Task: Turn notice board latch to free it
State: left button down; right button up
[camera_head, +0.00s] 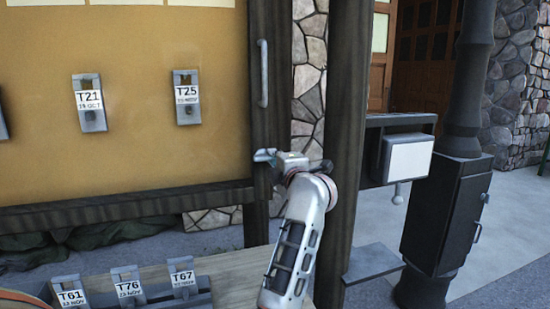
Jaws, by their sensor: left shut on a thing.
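The notice board (140,150) has a tan panel in a dark wooden frame and fills the left of the view. A light grey bar handle (262,72) stands upright on its right frame post. My left gripper (264,156) is at that post, below the handle, near the frame's lower right corner. It is shut on what appears to be the latch. The latch is mostly hidden by the fingers, so its angle cannot be told. My right gripper is not in view.
Tags T21 (89,101) and T25 (187,96) hang on the panel. Tags T61 (71,297), T76 (129,288) and T67 (182,278) stand in a tray on the wooden bench (225,270). A dark post (345,130) and a black stove-like box (447,215) stand to the right.

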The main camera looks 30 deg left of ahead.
aim_at(267, 121)
pick_arm(q)
jog(key=shift+s+a+f, duration=0.1)
jog(key=shift+a+f, duration=0.05)
jog(key=shift+a, duration=0.2)
jog(key=c, duration=2.1)
grip_release()
jog(key=shift+s+a, duration=0.1)
jog(key=shift+r, duration=0.6)
jog(key=r, duration=0.8)
jog(key=shift+s+r, duration=0.2)
jog(key=shift+r, duration=0.05)
jog(key=shift+w+r, duration=0.3)
jog(key=shift+s+r, duration=0.1)
jog(key=shift+s, duration=0.05)
